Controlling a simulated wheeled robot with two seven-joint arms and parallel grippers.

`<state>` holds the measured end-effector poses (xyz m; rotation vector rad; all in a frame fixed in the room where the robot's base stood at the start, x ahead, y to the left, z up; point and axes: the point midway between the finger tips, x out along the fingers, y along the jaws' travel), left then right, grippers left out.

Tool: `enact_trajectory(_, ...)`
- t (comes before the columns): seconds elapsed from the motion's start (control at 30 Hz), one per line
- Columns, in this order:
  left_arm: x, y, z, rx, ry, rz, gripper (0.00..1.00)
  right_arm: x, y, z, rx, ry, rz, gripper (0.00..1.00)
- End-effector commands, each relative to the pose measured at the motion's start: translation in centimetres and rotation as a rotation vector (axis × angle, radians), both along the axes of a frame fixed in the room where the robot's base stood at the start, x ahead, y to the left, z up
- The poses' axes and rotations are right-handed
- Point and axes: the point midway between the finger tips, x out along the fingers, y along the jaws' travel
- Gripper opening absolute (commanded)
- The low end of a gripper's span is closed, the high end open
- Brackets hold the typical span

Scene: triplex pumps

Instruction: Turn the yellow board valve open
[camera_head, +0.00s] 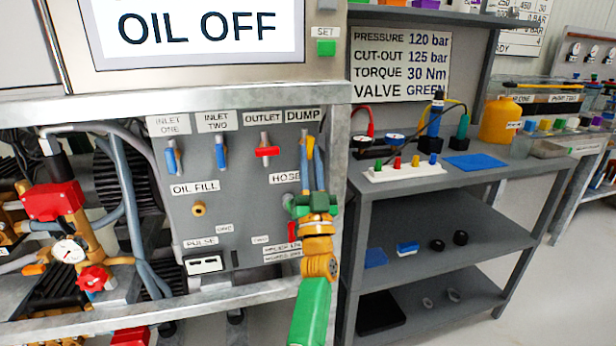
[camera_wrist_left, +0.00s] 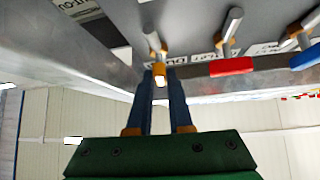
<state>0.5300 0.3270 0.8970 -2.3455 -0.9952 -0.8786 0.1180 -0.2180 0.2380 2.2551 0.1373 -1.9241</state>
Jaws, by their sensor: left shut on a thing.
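The yellow board valve (camera_head: 309,147) sits on the grey panel under the DUMP label, at the panel's right side. My left gripper (camera_head: 313,158) reaches up to it from below, its two blue-grey fingers shut on the yellow handle. In the left wrist view the yellow handle end (camera_wrist_left: 158,73) shows between the fingertips of the left gripper (camera_wrist_left: 162,82), pointing toward the palm. The fingers hide part of the handle in the head view. My right gripper is not in view.
The red outlet valve (camera_head: 267,152) is close to the left, its handle crosswise. Two blue inlet valves (camera_head: 221,152) hang downward further left. A metal frame post (camera_head: 334,150) stands just right of the gripper. A grey shelf (camera_head: 440,210) is beyond it.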

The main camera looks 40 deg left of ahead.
Motion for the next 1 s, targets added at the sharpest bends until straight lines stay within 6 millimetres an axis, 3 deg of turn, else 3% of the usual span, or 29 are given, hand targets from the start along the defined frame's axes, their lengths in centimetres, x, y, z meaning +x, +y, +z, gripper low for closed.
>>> enact_trajectory(0.13,0.1,-0.1,-0.1,-0.046,-0.062,-0.001,0.0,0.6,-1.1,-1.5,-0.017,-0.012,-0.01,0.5)
enact_trajectory(0.2,0.1,-0.1,-0.1,-0.064,-0.081,-0.001,0.0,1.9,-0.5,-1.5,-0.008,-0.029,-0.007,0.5)
enact_trajectory(0.3,0.1,-0.2,0.0,-0.083,-0.103,0.0,0.0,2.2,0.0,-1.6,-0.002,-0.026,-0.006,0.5)
enact_trajectory(0.9,0.2,-0.2,0.3,-0.104,-0.129,0.001,0.0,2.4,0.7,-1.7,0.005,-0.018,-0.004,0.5)
enact_trajectory(0.93,0.2,-0.2,0.3,-0.104,-0.129,0.001,0.22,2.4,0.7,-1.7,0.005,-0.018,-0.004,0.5)
enact_trajectory(1.0,0.2,-0.2,0.3,-0.103,-0.129,0.0,0.41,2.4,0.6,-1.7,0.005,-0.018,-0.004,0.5)
